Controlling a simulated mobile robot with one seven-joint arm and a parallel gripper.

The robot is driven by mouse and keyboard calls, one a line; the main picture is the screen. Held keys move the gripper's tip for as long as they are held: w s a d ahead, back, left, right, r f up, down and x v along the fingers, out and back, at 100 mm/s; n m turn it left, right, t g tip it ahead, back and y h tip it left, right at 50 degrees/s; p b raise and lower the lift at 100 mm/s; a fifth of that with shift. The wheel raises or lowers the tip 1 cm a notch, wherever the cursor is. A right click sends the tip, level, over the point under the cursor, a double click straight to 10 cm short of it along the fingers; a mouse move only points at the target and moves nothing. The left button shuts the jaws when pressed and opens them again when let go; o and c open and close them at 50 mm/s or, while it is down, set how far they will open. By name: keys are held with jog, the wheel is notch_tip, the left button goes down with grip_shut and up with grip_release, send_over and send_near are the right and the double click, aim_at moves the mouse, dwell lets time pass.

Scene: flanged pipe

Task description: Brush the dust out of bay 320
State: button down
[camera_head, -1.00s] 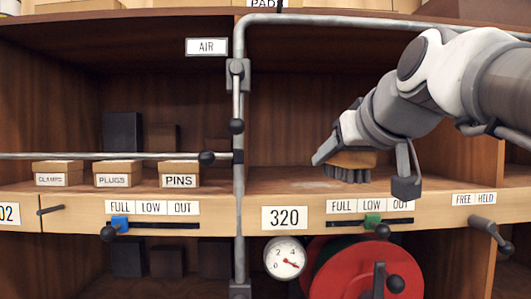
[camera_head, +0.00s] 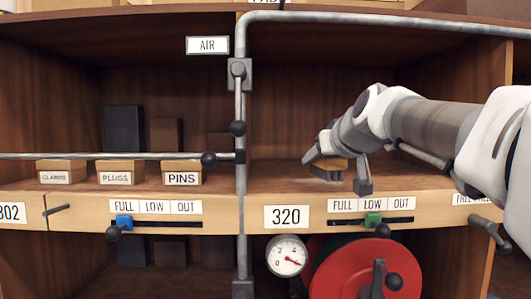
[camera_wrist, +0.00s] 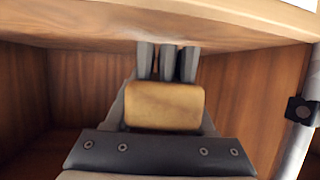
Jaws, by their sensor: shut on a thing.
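My gripper (camera_head: 337,165) is inside bay 320 (camera_head: 286,216), shut on a brush with a wooden block and dark bristles. The brush (camera_head: 331,170) is low over the bay's floor, bristles down; I cannot tell whether they touch. In the wrist view the brush's tan block (camera_wrist: 165,106) sits between the fingers, its grey bristles (camera_wrist: 166,62) reaching to the shelf surface. The bay floor (camera_head: 275,178) shows a faint pale patch left of the brush that may be dust.
A vertical pipe (camera_head: 241,190) with a lever stands at the bay's left edge. A horizontal rod (camera_head: 100,156) crosses the left bay before small boxes. Below bay 320 are a slider (camera_head: 373,219), a gauge (camera_head: 286,256) and a red reel (camera_head: 345,272). The bay's left side is clear.

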aim_at(299, 180)
jog(key=shift+w+d+r+p+x, duration=0.15)
jog(key=shift+r+x, duration=0.1)
jog(key=shift+x, duration=1.05)
jog(key=shift+w+d+r+p+x, duration=0.1)
jog(key=shift+d+r+p+x, duration=0.1)
jog(key=shift+x, duration=1.1)
jog(key=shift+w+d+r+p+x, duration=0.15)
jog(key=shift+r+x, duration=0.1)
jog(key=shift+x, duration=1.05)
jog(key=shift+f+b, duration=0.65)
jog(key=shift+b, duration=0.15)
jog(key=shift+s+a, duration=0.1)
jog(key=shift+a+r+p, duration=0.15)
jog(key=shift+a+p, duration=0.5)
jog(key=shift+a, duration=0.2)
jog(key=shift+a+f+p, duration=0.2)
jog(key=shift+a+p, duration=0.55)
jog(key=shift+a, duration=0.65)
jog(key=shift+d+f+b, duration=0.15)
jog(key=shift+d+b, duration=0.45)
jog(key=shift+d, duration=0.05)
jog(key=shift+d+r+b, duration=0.1)
jog(key=shift+d+b, duration=0.45)
jog(key=shift+d, duration=0.35)
jog(key=shift+d+r+b, duration=0.15)
jog(key=shift+d+b, duration=0.35)
jog(key=shift+d, duration=0.4)
